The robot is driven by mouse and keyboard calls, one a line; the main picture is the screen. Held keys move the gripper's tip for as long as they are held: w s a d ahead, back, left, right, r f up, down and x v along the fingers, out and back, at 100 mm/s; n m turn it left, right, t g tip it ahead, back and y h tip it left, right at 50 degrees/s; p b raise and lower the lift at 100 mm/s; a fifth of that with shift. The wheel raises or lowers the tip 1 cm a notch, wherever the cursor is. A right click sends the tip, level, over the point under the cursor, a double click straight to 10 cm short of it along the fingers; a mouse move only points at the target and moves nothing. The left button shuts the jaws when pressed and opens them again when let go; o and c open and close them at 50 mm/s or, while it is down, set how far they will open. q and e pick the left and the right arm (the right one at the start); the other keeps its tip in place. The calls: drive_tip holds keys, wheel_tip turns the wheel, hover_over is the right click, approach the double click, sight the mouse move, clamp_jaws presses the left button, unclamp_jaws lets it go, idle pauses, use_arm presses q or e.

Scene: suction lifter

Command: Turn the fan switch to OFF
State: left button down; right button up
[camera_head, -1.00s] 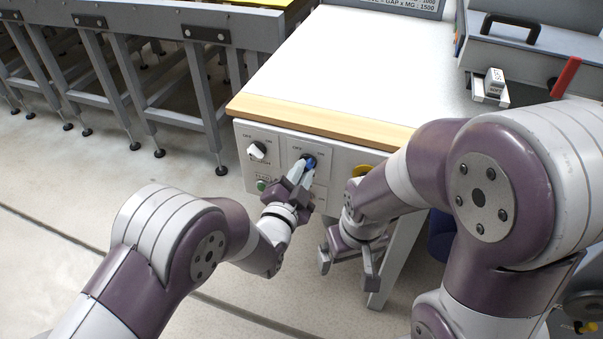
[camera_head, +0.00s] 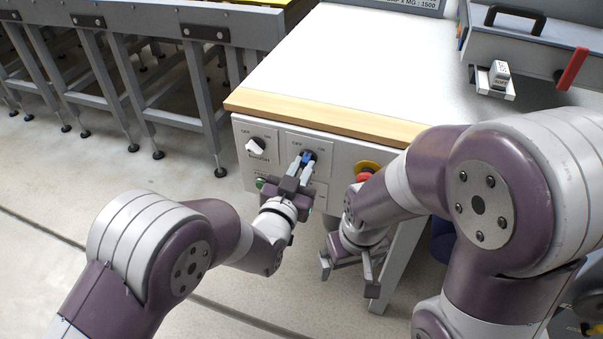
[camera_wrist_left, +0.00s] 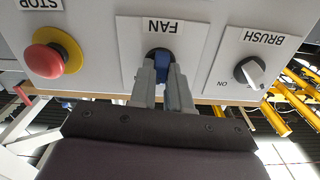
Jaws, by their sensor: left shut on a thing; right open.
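The fan switch is a blue knob (camera_head: 307,156) on the front panel of the white workbench, between OFF and ON marks. It also shows in the left wrist view (camera_wrist_left: 161,66), under the FAN label (camera_wrist_left: 162,27). My left gripper (camera_head: 302,166) is shut on the blue knob, with a finger on either side. The fingers hide part of the knob, so its exact pointing is hard to tell. My right gripper (camera_head: 348,273) is open and empty, low in front of the bench's right part.
A white brush switch (camera_head: 256,146) is left of the fan switch. A red and yellow stop button (camera_head: 366,170) is to its right, partly behind my right arm. The white bench top (camera_head: 340,70) is mostly clear. A grey conveyor frame (camera_head: 160,40) stands at the left.

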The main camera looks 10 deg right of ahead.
use_arm(q)
drive_tip(key=n+b, duration=0.4)
drive_tip(key=n, duration=0.6)
drive_tip(key=shift+f+b, duration=0.15)
drive_tip(key=shift+b, duration=0.15)
idle(0.5)
drive_tip(key=c, duration=1.1)
unclamp_jaws()
drive_tip(key=shift+s, duration=0.1)
drive_tip(key=p+v, duration=0.1)
drive_tip(key=v, duration=1.1)
drive_tip(key=shift+s+a, duration=0.2)
